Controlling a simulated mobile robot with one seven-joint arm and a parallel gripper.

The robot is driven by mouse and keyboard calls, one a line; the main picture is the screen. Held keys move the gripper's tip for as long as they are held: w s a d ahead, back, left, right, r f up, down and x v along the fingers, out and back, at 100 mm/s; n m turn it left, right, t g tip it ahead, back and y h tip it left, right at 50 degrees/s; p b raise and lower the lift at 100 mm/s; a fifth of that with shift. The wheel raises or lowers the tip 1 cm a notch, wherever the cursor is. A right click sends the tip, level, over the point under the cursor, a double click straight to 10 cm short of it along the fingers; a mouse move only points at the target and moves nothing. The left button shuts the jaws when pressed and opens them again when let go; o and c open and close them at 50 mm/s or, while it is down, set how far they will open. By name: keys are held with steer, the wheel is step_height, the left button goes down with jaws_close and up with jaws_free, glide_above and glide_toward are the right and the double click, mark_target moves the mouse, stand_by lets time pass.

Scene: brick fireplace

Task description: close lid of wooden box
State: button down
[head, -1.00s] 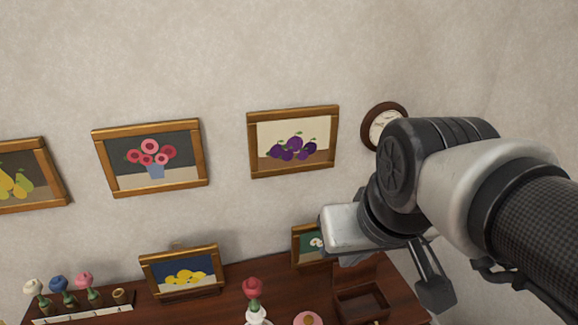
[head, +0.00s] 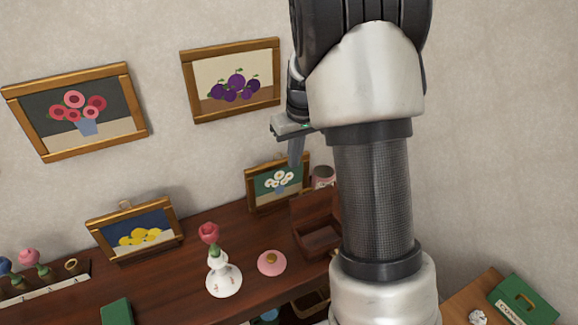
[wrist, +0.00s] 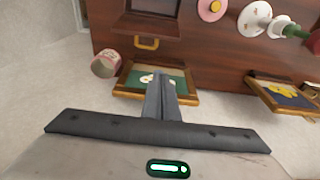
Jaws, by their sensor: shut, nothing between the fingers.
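The dark wooden box (head: 320,238) stands on the desk at the right, with its lid raised and its inside showing. The lid (head: 312,208) stands up at the back of the box. My arm covers the box's right side in the head view. Part of the box also shows at the top of the wrist view (wrist: 148,27). My gripper (head: 294,162) is above and behind the box, near the wall, apart from it. In the wrist view my gripper's fingers (wrist: 159,78) are together and empty, pointing toward the framed flower picture.
The green flower picture (head: 278,182) stands behind the box, beside a pinkish can (head: 323,177). A pink round object (head: 271,263) and a white vase with a rose (head: 223,279) stand left of the box. Framed plums (head: 231,83) hang on the wall.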

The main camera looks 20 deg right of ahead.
mark_target(309, 202)
step_height(309, 202, down, 9)
steer(key=s, duration=0.2)
steer(key=shift+s+d+r+p, duration=0.15)
steer(key=shift+r+p, duration=0.05)
steer(key=shift+p, duration=0.15)
steer(key=shift+f+b, duration=0.15)
steer(key=shift+b, duration=0.35)
